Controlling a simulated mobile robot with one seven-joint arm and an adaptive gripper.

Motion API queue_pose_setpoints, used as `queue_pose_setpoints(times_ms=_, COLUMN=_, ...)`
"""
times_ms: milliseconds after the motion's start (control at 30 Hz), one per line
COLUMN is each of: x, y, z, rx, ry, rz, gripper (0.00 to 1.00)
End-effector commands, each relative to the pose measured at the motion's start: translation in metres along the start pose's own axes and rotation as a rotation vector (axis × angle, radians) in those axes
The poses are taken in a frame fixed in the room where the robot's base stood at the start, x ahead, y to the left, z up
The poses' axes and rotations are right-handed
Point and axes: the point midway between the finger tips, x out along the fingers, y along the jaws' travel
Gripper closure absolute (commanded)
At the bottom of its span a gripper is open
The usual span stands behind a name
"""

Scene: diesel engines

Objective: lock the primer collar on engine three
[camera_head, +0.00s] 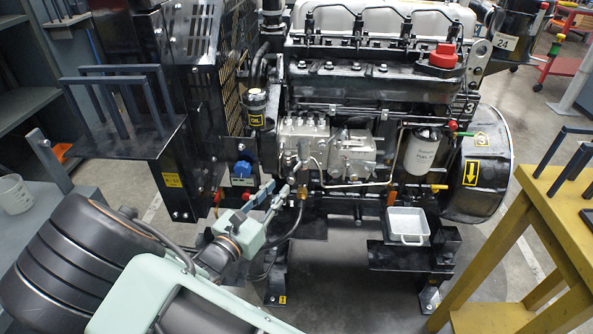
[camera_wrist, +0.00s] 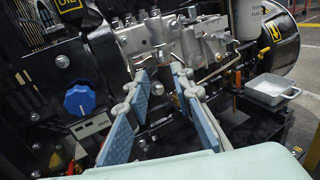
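Engine three (camera_head: 385,85), marked with a 3 on its right side, stands in the middle of the head view. Its silver injection pump (camera_head: 325,145) is on the near side and also fills the upper middle of the wrist view (camera_wrist: 160,40). A small upright metal fitting (camera_head: 304,150), perhaps the primer, stands at the pump's front; I cannot make out its collar or the collar's position. My gripper (camera_head: 291,186) is just below and in front of it. In the wrist view my gripper (camera_wrist: 160,76) has its blue-padded fingers apart, with no held object visible between them.
A blue knob (camera_head: 242,169) is left of my gripper. A white tray (camera_head: 408,225) sits on a black bracket at lower right. A white fuel filter (camera_head: 421,150) and thin pipes crowd the engine's side. A yellow bench (camera_head: 560,215) stands at right.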

Motion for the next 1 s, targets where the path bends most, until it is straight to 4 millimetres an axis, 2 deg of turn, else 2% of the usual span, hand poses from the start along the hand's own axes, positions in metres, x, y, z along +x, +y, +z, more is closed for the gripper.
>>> queue_pose_setpoints(times_ms=300, x=0.06, y=-0.003, z=-0.001, rx=0.005, ry=-0.002, rz=-0.008, gripper=0.78)
queue_pose_setpoints(times_ms=500, x=0.088, y=-0.003, z=0.0, rx=0.004, ry=-0.001, rz=-0.006, gripper=0.78)
queue_pose_setpoints(times_ms=700, x=0.099, y=-0.002, z=0.001, rx=0.005, ry=0.0, rz=-0.005, gripper=0.78)
queue_pose_setpoints(times_ms=933, x=0.099, y=-0.002, z=0.001, rx=0.005, ry=0.0, rz=-0.005, gripper=0.78)
queue_pose_setpoints(times_ms=1000, x=0.099, y=-0.002, z=0.001, rx=0.005, ry=-0.001, rz=-0.005, gripper=0.85)
